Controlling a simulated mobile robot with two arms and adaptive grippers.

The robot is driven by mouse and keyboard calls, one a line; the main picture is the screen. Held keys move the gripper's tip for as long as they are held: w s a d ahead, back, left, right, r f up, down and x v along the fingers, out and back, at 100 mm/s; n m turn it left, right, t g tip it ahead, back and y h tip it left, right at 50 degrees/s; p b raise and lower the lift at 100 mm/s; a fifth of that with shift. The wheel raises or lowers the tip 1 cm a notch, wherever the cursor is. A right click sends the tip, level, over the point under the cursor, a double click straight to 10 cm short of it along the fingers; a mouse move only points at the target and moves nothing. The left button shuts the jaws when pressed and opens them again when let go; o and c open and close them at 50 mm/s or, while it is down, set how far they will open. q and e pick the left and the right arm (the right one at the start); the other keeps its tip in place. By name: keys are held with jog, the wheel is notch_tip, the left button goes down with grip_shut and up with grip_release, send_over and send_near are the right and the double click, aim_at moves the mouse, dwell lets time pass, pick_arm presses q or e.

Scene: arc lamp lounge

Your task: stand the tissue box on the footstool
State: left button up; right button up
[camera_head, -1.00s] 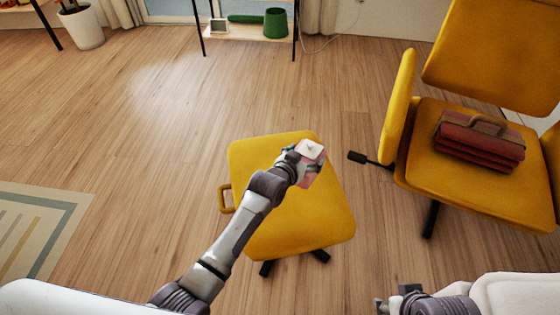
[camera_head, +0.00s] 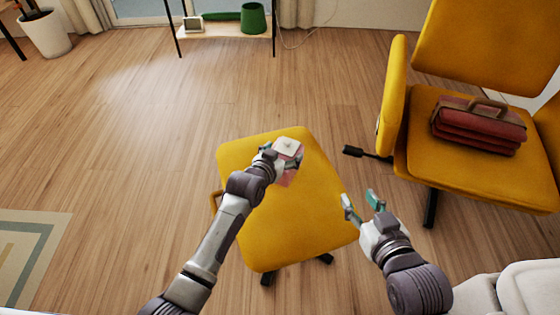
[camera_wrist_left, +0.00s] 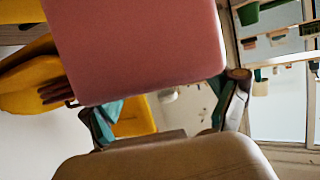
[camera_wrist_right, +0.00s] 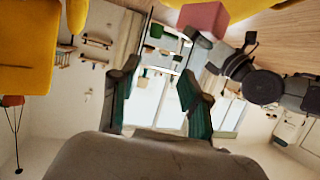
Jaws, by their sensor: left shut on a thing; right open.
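The tissue box (camera_head: 289,150) is pink with a pale top. My left gripper (camera_head: 281,161) is shut on it, over the far part of the yellow footstool (camera_head: 290,215) in the head view. I cannot tell whether the box touches the cushion. In the left wrist view the pink box (camera_wrist_left: 135,50) fills the upper middle, between the fingers. My right gripper (camera_head: 360,203) is open and empty, by the right edge of the footstool. In the right wrist view the pink box (camera_wrist_right: 204,18) shows at the top, beyond the open fingers (camera_wrist_right: 158,100).
A shelf (camera_head: 230,30) with a green pot (camera_head: 254,18) is at the back. The floor left of the footstool is clear.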

pick_arm(q)
jog(key=shift+d, duration=0.15)
notch_tip(320, 180, down, 2)
jog(key=shift+b, duration=1.2)
jog(key=shift+f+b, duration=0.65)
jog(key=shift+b, duration=0.1)
pick_arm(e)
notch_tip(320, 180, up, 16)
jog(key=a+t+y, duration=0.2)
jog(key=t+y, duration=0.2)
jog(key=t, duration=0.6)
jog(key=shift+s+f+t, duration=0.2)
jog(key=shift+s+t, duration=0.05)
jog(key=shift+t, duration=0.05)
jog(key=shift+a, duration=0.1)
pick_arm(q)
jog(key=shift+f, duration=0.2)
jog(key=o, duration=1.2)
jog(key=shift+s, duration=0.1)
pick_arm(e)
jog(key=shift+s, duration=0.1)
